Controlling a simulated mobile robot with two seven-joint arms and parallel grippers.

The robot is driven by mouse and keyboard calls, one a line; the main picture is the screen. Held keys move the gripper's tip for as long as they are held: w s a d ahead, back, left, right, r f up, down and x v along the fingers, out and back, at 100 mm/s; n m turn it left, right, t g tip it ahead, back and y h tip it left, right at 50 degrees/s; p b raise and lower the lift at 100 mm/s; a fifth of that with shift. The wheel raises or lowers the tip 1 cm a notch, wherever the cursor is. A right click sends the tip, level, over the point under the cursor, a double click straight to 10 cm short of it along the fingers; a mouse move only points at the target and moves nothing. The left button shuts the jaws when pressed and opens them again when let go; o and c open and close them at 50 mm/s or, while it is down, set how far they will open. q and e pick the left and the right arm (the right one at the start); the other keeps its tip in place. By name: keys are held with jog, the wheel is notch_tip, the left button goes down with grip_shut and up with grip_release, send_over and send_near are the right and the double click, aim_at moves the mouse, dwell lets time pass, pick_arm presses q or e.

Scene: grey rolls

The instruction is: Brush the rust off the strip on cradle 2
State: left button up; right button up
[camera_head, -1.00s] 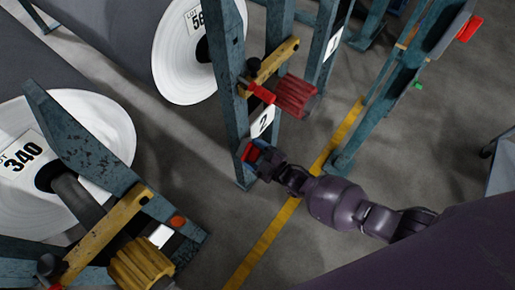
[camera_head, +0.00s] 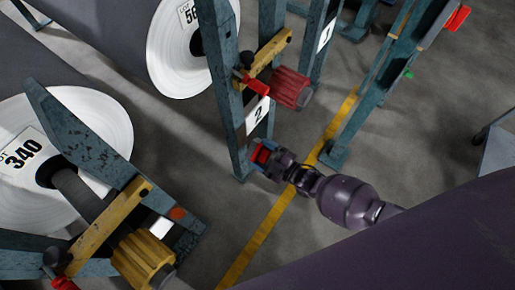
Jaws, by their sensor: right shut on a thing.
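Cradle 2 is the blue-grey steel stand (camera_head: 232,120) with the white "2" plate (camera_head: 258,112) at the centre. My right gripper (camera_head: 267,156) is low beside its post, below the plate. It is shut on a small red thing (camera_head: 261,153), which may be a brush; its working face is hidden. The red thing is close to the post, and I cannot tell whether they touch. The strip and any rust on it cannot be made out behind the gripper. My left gripper is not in view.
A yellow latch bar with a red handle (camera_head: 257,88) and a red ribbed chuck (camera_head: 290,88) stick out above the gripper. A roll marked 340 (camera_head: 85,120) and its cradle fill the left. A yellow line (camera_head: 262,232) crosses the open floor.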

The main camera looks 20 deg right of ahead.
jog(key=shift+s+d, duration=0.15)
jog(key=shift+s+d, duration=0.1)
jog(key=shift+v, duration=1.35)
jog(key=shift+s, duration=0.15)
